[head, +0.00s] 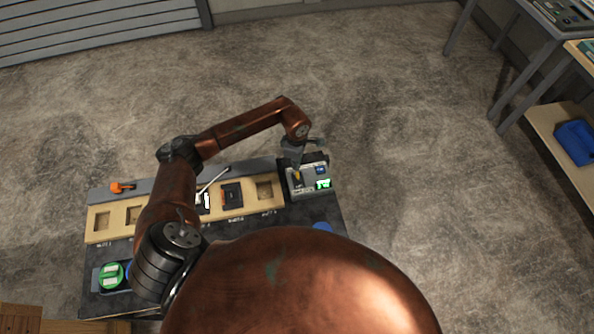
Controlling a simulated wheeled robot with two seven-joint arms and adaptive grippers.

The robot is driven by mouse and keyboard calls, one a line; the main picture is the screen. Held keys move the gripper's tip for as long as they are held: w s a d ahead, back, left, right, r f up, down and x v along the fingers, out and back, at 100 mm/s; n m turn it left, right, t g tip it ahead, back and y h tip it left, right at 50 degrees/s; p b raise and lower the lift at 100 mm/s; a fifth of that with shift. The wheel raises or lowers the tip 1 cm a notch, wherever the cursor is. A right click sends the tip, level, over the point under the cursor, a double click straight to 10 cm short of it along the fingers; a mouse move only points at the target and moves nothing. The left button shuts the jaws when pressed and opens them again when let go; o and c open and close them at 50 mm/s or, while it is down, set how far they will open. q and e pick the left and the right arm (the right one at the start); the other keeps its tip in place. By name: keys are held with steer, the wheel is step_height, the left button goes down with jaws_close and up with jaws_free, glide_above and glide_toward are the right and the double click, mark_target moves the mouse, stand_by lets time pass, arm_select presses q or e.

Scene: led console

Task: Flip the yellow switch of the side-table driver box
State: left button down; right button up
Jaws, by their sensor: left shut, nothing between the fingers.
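The driver box (311,184) is a small grey box at the right end of the dark side table (329,207). It has a lit green display (323,184) on its front right. The yellow switch (298,178) shows as a small yellow spot on the box's left part, right under my left gripper. My left gripper (297,168) is shut and points down at the box, its tips close to the yellow switch. I cannot tell if they touch it, nor which way the switch sits. My right gripper is out of view.
A wooden tray (251,208) with square recesses, one holding a dark part (232,195), lies left of the box. An orange item (122,187) and a green round item (111,275) are further left. A shelf with a blue bin (576,142) stands at right. The floor between is clear.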

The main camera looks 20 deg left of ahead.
arm_select(q)
steer(key=shift+s+d, duration=0.4)
steer(key=shift+s, duration=0.25)
step_height(320, 180, up, 7)
steer(key=p, duration=0.3)
steer(key=shift+w+a, duration=0.2)
steer(key=shift+w, duration=0.15)
stand_by(0.4)
stand_by(0.4)
